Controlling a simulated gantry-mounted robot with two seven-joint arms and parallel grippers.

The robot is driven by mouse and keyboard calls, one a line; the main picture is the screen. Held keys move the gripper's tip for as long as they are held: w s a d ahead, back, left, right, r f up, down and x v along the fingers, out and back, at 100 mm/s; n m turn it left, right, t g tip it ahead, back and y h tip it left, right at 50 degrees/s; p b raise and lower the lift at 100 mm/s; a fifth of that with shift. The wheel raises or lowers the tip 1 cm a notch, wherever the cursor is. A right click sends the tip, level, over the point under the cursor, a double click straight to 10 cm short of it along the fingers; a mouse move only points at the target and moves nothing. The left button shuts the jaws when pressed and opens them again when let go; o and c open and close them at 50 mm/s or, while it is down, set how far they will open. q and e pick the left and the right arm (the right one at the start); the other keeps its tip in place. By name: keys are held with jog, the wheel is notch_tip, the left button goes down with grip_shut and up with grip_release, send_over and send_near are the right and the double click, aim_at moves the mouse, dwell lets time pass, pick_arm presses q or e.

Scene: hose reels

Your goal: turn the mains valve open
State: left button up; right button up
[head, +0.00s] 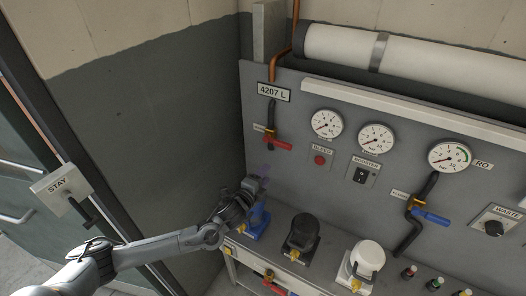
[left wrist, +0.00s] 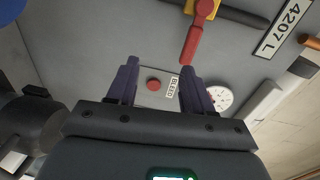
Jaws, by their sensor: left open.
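A valve with a red lever (head: 277,143) sits on a black pipe below the "4207 L" plate (head: 274,92) at the panel's left; its small tag is unreadable. The lever points right, across the pipe. A second valve has a blue lever (head: 431,216), also pointing right; I cannot read which tag says mains. My left gripper (head: 264,172) is below the red lever, apart from it. In the left wrist view, my left gripper (left wrist: 160,78) is open and empty, and the red lever (left wrist: 192,40) shows beyond its fingertips. My right gripper is not in view.
A red bleed button (head: 319,160), a black rocker switch (head: 361,175) and several gauges are on the panel. A blue item (head: 256,224), a black one (head: 301,236) and a white one (head: 366,259) stand on the ledge below. A "STAY" box (head: 60,187) is at left.

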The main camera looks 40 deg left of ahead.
pick_arm(q)
jog(key=t+b, duration=0.1)
send_near(281, 146)
jog(key=x, duration=1.1)
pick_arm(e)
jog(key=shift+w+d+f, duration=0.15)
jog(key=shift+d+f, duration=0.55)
pick_arm(q)
grip_shut()
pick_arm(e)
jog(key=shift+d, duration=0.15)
